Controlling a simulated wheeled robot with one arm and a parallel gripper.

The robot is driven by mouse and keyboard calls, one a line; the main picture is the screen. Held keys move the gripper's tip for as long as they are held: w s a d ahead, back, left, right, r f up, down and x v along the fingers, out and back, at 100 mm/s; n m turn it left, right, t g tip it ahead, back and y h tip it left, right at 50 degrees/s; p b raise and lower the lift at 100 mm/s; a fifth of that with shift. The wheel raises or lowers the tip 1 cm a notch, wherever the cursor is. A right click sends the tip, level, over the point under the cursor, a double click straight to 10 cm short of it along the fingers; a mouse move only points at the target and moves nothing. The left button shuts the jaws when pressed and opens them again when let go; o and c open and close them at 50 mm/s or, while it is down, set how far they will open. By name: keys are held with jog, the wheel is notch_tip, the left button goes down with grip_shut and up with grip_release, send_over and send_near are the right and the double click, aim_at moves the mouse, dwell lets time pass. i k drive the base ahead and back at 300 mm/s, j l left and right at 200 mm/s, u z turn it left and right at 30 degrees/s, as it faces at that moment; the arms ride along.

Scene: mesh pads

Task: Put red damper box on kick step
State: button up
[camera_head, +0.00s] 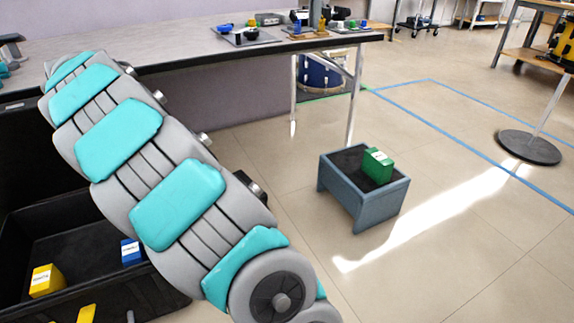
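The kick step (361,207) is a low blue-grey stool with a dark top, standing on the floor right of centre. A green box (378,166) with a white label sits on its top, toward the right. I see no red damper box in this view. My arm, grey with teal pads, crosses the left half of the picture and hides part of the floor and the container below it. My gripper is out of view past the bottom edge, so what it holds does not show.
A black open container (72,240) at the lower left holds a yellow box (46,281) and a blue box (132,252). A long workbench (180,52) runs behind. A round black stand base (530,148) is at the right. Floor right of the step is clear.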

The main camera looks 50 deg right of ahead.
aim_at(354, 157)
jog(key=k+z, duration=0.2)
jog(key=z, duration=1.05)
jog(key=i+l+z, duration=0.2)
jog(key=z, duration=0.2)
jog(key=i+l+z, duration=0.1)
jog(key=i+z, duration=0.65)
jog(key=i+j, duration=0.3)
